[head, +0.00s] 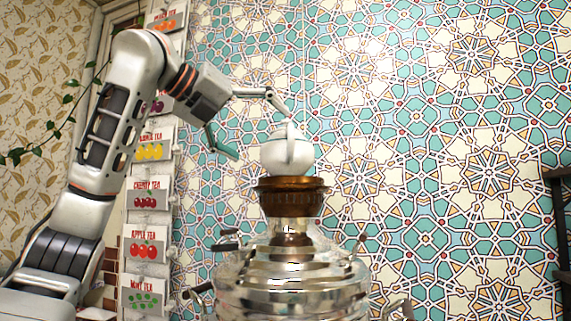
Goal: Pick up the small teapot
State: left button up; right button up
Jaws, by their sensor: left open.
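The small white teapot (275,154) sits upright on the brown crown at the top of the samovar (290,275). A vertical part of the teapot, handle or spout, faces me. My left gripper (262,132) is open just left of the teapot. Its upper finger reaches over toward the teapot's lid, and its lower finger hangs lower at the left, apart from the teapot's side. I cannot tell whether the upper finger touches the lid. My right gripper is not in view.
The silver samovar has dark handles and taps sticking out at its sides. A rack of tea packets (146,248) stands behind my left arm. A dark wooden piece (560,200) is at the right edge. The space right of the teapot is clear before the tiled wall.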

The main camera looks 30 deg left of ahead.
aim_at(282, 147)
pick_arm(q)
jog(key=shift+w, duration=0.15)
jog(key=shift+x, duration=0.95)
jog(key=p+x, duration=0.1)
jog(key=x, duration=0.4)
jog(key=shift+w+d+f, duration=0.1)
jog(key=shift+w+f, duration=0.05)
jog(key=shift+f, duration=0.1)
jog(key=c, duration=1.6)
jog(key=shift+c, duration=0.6)
jog(key=shift+r, duration=0.15)
jog(key=shift+r, duration=4.8)
